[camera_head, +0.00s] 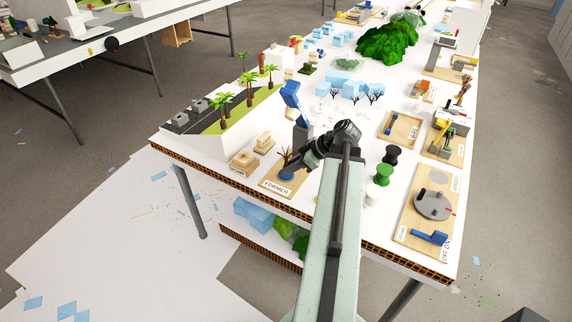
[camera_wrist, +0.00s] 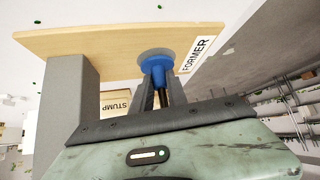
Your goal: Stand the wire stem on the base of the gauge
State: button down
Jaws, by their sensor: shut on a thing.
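I cannot tell for certain which piece is the gauge base.
A grey post (camera_wrist: 75,112) with a blue top (camera_head: 291,94) stands close beside my gripper. Black (camera_head: 391,155) and green (camera_head: 383,175) spools stand right of my arm. A board with a grey disc (camera_head: 432,204) lies at the right edge. Palms (camera_head: 224,98) stand left.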

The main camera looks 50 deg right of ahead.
jog(key=shift+r, duration=0.3)
notch_tip(320, 180, up, 4)
jog(key=p, duration=0.4)
jog(key=shift+f, duration=0.2)
